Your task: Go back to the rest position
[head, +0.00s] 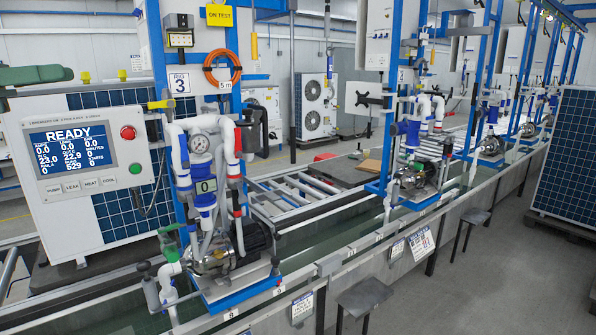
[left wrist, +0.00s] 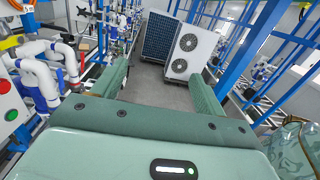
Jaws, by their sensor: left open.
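My left gripper (head: 36,75) is a dark green shape at the far left edge of the head view, above the control panel with the READY display (head: 74,150). It touches nothing that I can see. In the left wrist view my left gripper (left wrist: 160,68) has its two green fingers wide apart, with only floor and distant equipment between them. My right gripper is not in the head view.
The rig 3 pump station (head: 222,250) with its white and blue pipes stands right of the panel. A water trough (head: 330,228) runs along the row. Stools (head: 365,295) stand in front.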

